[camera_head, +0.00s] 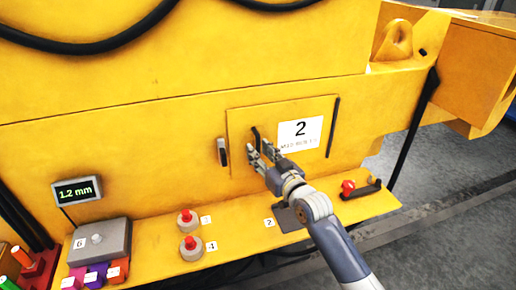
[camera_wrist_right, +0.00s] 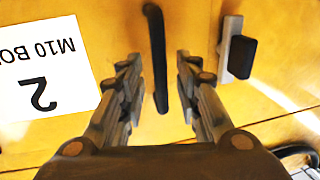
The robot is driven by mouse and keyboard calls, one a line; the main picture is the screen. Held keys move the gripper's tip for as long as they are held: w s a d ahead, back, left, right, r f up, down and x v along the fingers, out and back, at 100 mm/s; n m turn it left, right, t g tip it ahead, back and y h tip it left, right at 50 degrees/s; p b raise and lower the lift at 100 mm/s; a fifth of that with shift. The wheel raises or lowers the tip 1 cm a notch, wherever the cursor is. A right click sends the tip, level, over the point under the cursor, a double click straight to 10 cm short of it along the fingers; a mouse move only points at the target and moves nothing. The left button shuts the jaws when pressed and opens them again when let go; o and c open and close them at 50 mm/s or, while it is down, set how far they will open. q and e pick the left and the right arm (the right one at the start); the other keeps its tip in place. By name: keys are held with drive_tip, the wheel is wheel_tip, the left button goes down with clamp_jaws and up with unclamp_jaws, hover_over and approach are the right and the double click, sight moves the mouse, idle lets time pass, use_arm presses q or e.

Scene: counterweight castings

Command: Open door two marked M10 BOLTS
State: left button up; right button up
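Door two (camera_head: 245,120) is a yellow panel, lying flush and closed in the yellow casting. Its white label (camera_head: 301,132) reads 2 and M10 BOLTS; the label also shows upside down in the wrist view (camera_wrist_right: 40,75). A black upright bar handle (camera_wrist_right: 156,50) is on the door's left side, partly hidden by my gripper in the head view. My right gripper (camera_head: 262,155) is open at the handle. In the wrist view the handle stands between its two fingers, with gaps on both sides. My left gripper is not in view.
A grey latch with a black knob (camera_head: 222,152) sits just left of the door. A black strip (camera_head: 333,127) runs along its right edge. On the ledge below are red-topped buttons (camera_head: 188,222), a grey box (camera_head: 100,242) and a red knob (camera_head: 348,186).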

drive_tip(key=shift+x, duration=0.8)
clamp_jaws()
drive_tip(key=shift+s, duration=0.15)
